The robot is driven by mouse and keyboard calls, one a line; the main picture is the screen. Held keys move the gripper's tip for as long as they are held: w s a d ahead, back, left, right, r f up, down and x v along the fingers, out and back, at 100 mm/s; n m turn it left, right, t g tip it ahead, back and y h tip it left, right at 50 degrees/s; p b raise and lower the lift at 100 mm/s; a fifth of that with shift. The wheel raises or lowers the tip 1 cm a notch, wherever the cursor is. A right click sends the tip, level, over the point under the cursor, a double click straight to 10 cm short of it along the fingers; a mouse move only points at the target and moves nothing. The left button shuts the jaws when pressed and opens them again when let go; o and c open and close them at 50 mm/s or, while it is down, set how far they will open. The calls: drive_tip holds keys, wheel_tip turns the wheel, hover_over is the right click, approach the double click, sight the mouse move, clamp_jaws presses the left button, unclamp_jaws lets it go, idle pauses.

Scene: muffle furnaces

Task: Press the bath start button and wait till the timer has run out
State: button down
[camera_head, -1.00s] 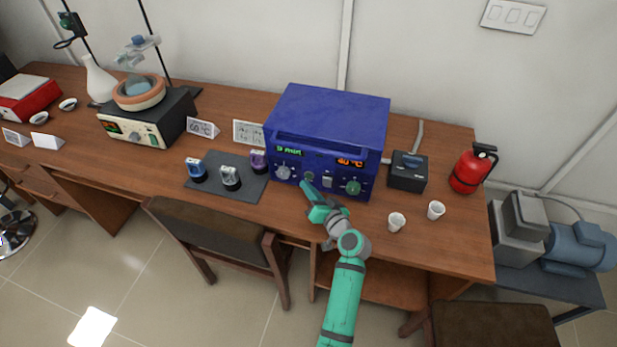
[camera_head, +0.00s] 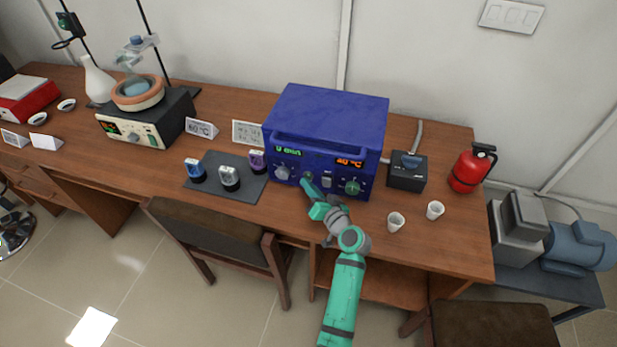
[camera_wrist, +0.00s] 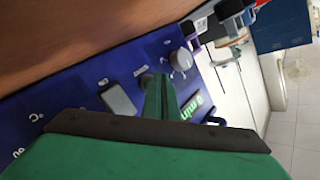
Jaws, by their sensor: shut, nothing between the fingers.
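The blue bath unit (camera_head: 325,125) stands on the bench with its control panel facing me. Its green display (camera_head: 288,152) seems to read 0 min, and the same display shows partly in the wrist view (camera_wrist: 196,106). The orange display (camera_head: 350,163) appears to read 40 °C. My gripper (camera_head: 306,181) is shut and empty, its tips at the panel between the left grey knob (camera_head: 282,173) and the grey rocker switch (camera_head: 327,182). In the wrist view my fingers (camera_wrist: 156,88) cover the spot they point at, so I cannot tell whether they touch a button.
A green knob (camera_head: 353,188) is right of the switch. A dark mat (camera_head: 208,185) with several small coloured-top items lies left of the unit. A black box (camera_head: 407,171), two white cups and a red extinguisher (camera_head: 470,170) stand right. Chairs (camera_head: 225,235) stand in front.

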drive_tip(key=shift+w+a, duration=0.1)
drive_tip(key=shift+w+d, duration=0.2)
drive_tip(key=shift+d, duration=0.05)
idle(0.6)
drive_tip(key=shift+s+a, duration=0.4)
drive_tip(key=shift+s, duration=0.4)
drive_tip(key=shift+s+a, duration=0.1)
drive_tip(key=shift+s, duration=0.15)
drive_tip(key=shift+s+a, duration=0.1)
drive_tip(key=shift+s, duration=0.65)
drive_tip(key=shift+s+a, duration=0.35)
drive_tip(key=shift+s, duration=0.4)
drive_tip(key=shift+s+a, duration=0.3)
drive_tip(key=shift+s, duration=0.4)
